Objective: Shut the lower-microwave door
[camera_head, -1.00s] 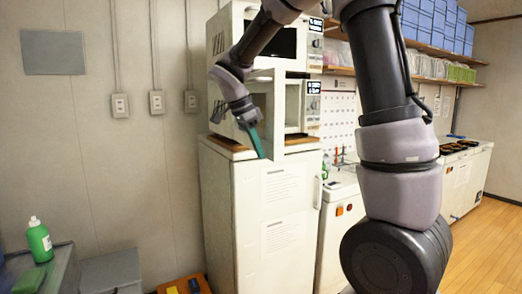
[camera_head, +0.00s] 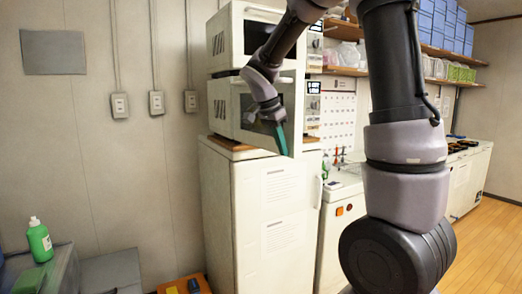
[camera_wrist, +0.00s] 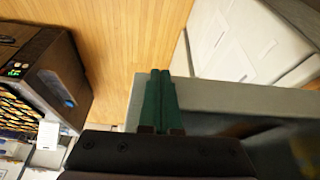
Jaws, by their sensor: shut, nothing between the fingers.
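The lower microwave (camera_head: 220,105) stands on the white fridge, under another microwave. Its door (camera_head: 290,90), with a pale frame and dark window, is partly open, its lower right corner jutting out past the microwave's front. In the wrist view, the door's pale frame (camera_wrist: 240,95) crosses the right half. My gripper (camera_head: 281,138) is shut and empty, its green fingers pointing down at the door's right part. In the wrist view the fingers (camera_wrist: 160,75) overlap the end of the door frame; whether they touch it I cannot tell.
The upper microwave (camera_head: 225,35) is just above my wrist. The tall white fridge (camera_head: 245,205) is below. A counter (camera_head: 345,185) with small items stands to the right, under shelves of blue boxes (camera_head: 430,20). Wooden floor (camera_head: 490,235) is clear at the right.

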